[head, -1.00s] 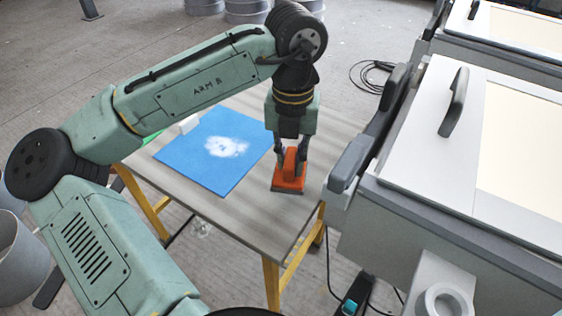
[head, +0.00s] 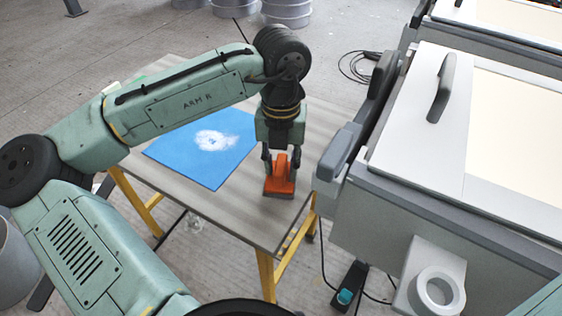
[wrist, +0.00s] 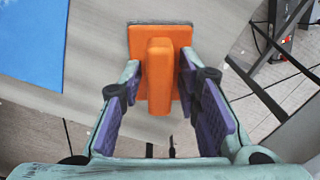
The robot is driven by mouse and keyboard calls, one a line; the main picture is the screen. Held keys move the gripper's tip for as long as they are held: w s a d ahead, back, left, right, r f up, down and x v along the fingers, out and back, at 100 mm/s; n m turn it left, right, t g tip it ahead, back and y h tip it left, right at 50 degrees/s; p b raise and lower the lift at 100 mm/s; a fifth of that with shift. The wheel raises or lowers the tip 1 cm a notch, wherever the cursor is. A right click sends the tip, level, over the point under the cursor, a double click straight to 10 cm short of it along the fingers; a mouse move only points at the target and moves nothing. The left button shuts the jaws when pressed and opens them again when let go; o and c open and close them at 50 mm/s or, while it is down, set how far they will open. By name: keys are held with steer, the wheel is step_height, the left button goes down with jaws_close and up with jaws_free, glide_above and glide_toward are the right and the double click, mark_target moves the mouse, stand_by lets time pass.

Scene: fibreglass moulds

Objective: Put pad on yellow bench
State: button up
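The pad (head: 280,184) is an orange block with a raised handle and a grey underside. It rests flat on the grey top of the yellow-legged bench (head: 236,222), near the right edge. My gripper (head: 281,165) points down over it. In the wrist view, the pad's handle (wrist: 160,75) stands between my two purple-lined fingers (wrist: 161,85). Gaps show on both sides of the handle, so the fingers look open and not closed on it. The fingertips are close to the pad's base.
A blue sheet (head: 185,163) with a white powdery patch lies on the bench left of the pad. A large grey mould unit (head: 400,185) with a black handle stands close on the right. Cables run over the floor beside the bench.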

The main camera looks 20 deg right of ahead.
mark_target(281, 163)
steer(key=shift+o, duration=0.5)
steer(key=shift+r, duration=0.1)
steer(key=shift+r, duration=0.4)
step_height(281, 163, up, 11)
steer(key=shift+r+p, duration=0.2)
steer(key=shift+p, duration=0.2)
